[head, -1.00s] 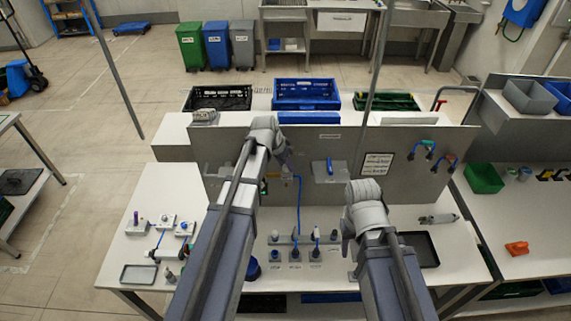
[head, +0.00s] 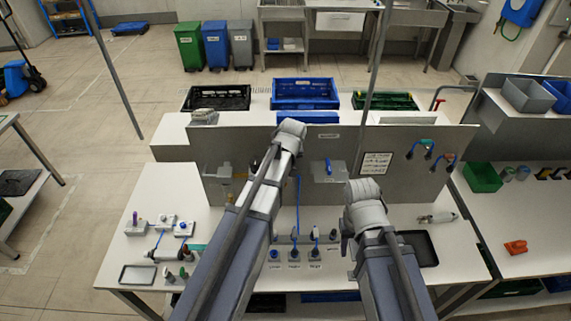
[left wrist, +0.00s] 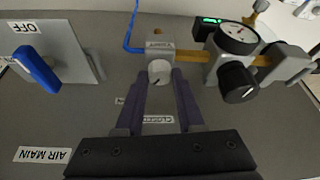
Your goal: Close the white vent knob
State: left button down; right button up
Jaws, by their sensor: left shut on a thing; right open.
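The white vent knob (left wrist: 159,70) is in the left wrist view, at the front of a grey block labelled VENT on the brass air line. My left gripper (left wrist: 160,82) has its two dark fingers on either side of the knob and is shut on it. In the head view my own left arm hides the knob and that gripper. A label below the knob is partly covered by the fingers. My right gripper (head: 351,252) is open above the bench, mostly hidden by its own wrist.
A pressure gauge (left wrist: 236,38) and a black knob (left wrist: 238,82) sit close right of the vent knob. A blue lever (left wrist: 38,70) marked OFF is at left. The upright grey panel (head: 440,150) stands behind the bench; a black tray (head: 418,248) lies right.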

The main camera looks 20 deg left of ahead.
pick_arm(q)
jog(key=n+y, duration=0.1)
jog(key=n, duration=0.2)
jog(key=shift+w+d+n+g, duration=0.1)
jog(key=shift+n+g, duration=0.2)
jog(key=shift+g, duration=0.1)
jog(key=shift+n+g+y, duration=0.4)
jog(key=shift+n+g, duration=0.2)
jog(key=shift+n, duration=1.1)
jog(key=c, duration=0.5)
grip_release()
jog(key=shift+r, duration=0.1)
jog(key=p+v, duration=0.7)
jog(key=shift+d+r, duration=0.2)
